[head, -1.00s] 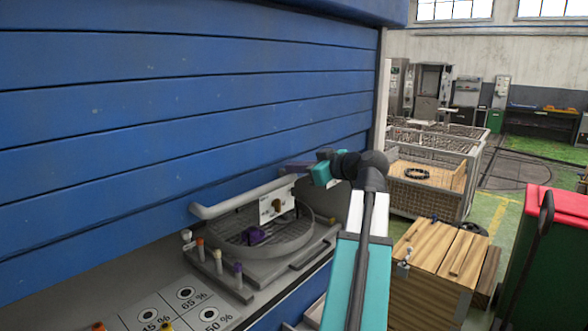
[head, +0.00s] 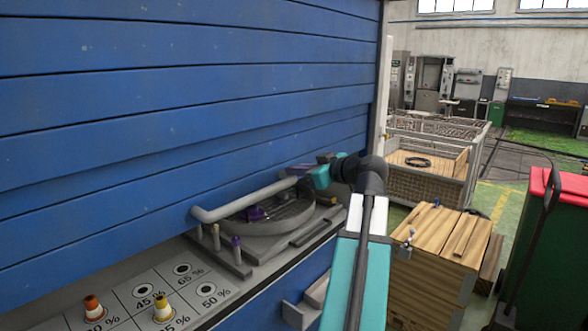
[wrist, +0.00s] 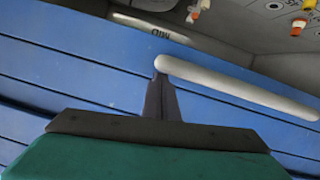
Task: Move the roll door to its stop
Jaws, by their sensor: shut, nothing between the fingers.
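The roll door (head: 180,120) is a wall of blue horizontal slats filling the left of the head view. It also shows in the wrist view (wrist: 60,70). A pale grey bar handle (head: 245,201) runs along its lower part, above the counter; the door's bottom edge is hard to make out. My gripper (head: 292,169) is at the far right end of this handle. In the wrist view its dark fingers (wrist: 160,92) are shut with nothing between them, beside the handle's rounded end (wrist: 166,65). Whether they touch it I cannot tell.
Right of my arm are a wooden crate (head: 440,240), mesh cages (head: 425,185) and a red-lidded green bin (head: 555,240).

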